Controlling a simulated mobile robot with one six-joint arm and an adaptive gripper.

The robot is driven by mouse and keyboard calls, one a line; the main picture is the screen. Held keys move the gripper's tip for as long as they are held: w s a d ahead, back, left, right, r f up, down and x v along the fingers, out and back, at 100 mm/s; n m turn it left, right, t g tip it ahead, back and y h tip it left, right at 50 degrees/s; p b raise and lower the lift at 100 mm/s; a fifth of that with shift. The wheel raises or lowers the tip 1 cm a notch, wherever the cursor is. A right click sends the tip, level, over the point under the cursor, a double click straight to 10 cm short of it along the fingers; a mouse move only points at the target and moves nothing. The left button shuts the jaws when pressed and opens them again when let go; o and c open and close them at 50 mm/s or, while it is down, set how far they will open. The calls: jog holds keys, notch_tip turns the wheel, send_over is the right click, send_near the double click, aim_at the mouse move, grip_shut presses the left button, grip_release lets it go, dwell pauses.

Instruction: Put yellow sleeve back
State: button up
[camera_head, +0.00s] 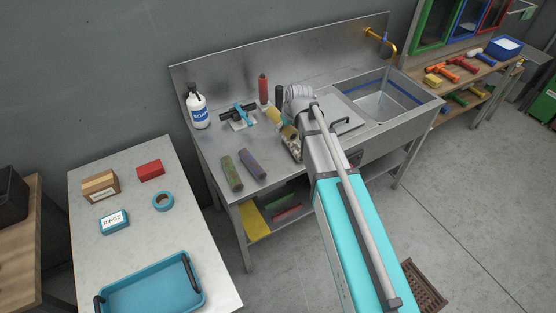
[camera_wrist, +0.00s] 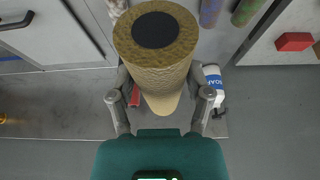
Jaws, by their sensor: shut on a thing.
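The yellow sleeve (camera_head: 274,117) is held over the steel bench, tilted. In the wrist view the sleeve (camera_wrist: 155,75) fills the space between my two fingers, its dark round end nearest the camera. My gripper (camera_wrist: 160,92) is shut on it, one finger on each side; in the head view the gripper (camera_head: 285,123) partly hides the sleeve. A red upright cylinder (camera_head: 263,89) and a dark upright one (camera_head: 279,95) stand behind the yellow sleeve.
A soap bottle (camera_head: 197,108) and a black and teal fixture (camera_head: 239,115) stand on the bench's left part. The sink (camera_head: 382,102) with a brass tap (camera_head: 383,42) is right. A side table (camera_head: 130,235) holds a blue tray (camera_head: 153,290), tape and small boxes.

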jog(key=d+f+b, duration=0.7)
jog(key=d+f, duration=0.1)
jog(key=d, duration=0.3)
jog(key=shift+w+d+b, duration=0.2)
jog(key=shift+d+b, duration=0.1)
jog(key=w+a+f+b, duration=0.1)
jog(key=a+f+b, duration=0.1)
jog(key=a, duration=0.2)
jog(key=a+f+b, duration=0.3)
jog(key=a, duration=0.1)
jog(key=w+a+f+b, duration=0.1)
jog(key=a+f+b, duration=0.2)
jog(key=a, duration=0.1)
jog(key=shift+w+f, duration=0.1)
jog(key=shift+w, duration=0.2)
jog(key=shift+w+a+f+b, duration=0.1)
jog(key=shift+a+f+b, duration=0.3)
jog(key=shift+a+b, duration=0.1)
